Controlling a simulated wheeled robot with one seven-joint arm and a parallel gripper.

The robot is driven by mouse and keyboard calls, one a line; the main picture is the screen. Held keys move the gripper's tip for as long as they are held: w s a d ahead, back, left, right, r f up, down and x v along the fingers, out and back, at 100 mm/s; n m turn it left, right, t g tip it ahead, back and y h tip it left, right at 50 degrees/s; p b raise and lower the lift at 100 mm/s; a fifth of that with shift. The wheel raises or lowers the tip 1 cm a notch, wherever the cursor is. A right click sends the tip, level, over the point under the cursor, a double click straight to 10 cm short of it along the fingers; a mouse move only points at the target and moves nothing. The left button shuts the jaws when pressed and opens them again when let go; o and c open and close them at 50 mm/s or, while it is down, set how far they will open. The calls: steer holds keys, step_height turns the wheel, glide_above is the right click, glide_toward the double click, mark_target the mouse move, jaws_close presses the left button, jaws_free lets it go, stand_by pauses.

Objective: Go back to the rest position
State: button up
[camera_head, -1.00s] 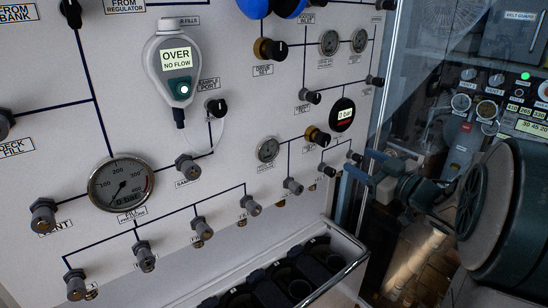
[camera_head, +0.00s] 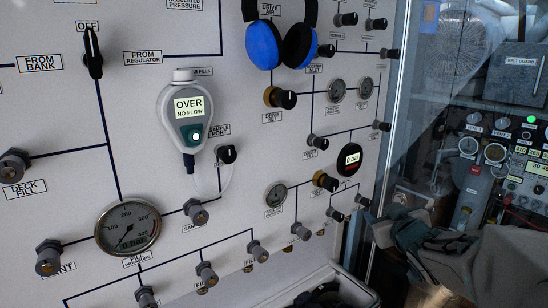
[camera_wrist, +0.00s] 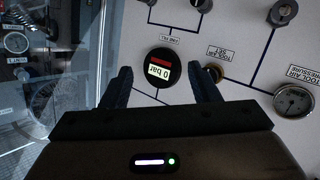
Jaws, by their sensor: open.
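My gripper (camera_wrist: 160,70) is open in the wrist view, with its two dark fingers apart and nothing between them. Beyond the fingers is the panel with a round black gauge (camera_wrist: 160,68) reading 0 bar. In the head view my gripper (camera_head: 378,228) is at the lower right, in front of the panel's right edge. The same gauge (camera_head: 349,160) shows above and left of it. Whether the fingertips touch anything cannot be told in the head view.
The panel (camera_head: 60,120) carries several knobs, valves and gauges. A grey handheld analyser (camera_head: 187,108) reads OVER, NO FLOW, with a clear tube below. Blue headphones (camera_head: 263,45) hang at the top. A glass edge (camera_head: 393,90) stands right of the panel, and an open bin is at the bottom.

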steer(key=s+a+f+m+g, duration=0.1)
steer(key=s+a+f+g, duration=0.2)
steer(key=s, duration=0.5)
steer(key=s+a+f+m+g, duration=0.1)
steer(key=s+a+f+g, duration=0.3)
steer(key=s, duration=0.4)
steer(key=s+a+f+m+g, duration=0.1)
steer(key=s+a+f+g, duration=0.2)
steer(key=s, duration=0.5)
steer(key=shift+s+a+f+g, duration=0.3)
steer(key=shift+f+g, duration=0.6)
steer(key=shift+g, duration=0.2)
steer(key=c, duration=0.4)
steer(key=shift+a, duration=0.15)
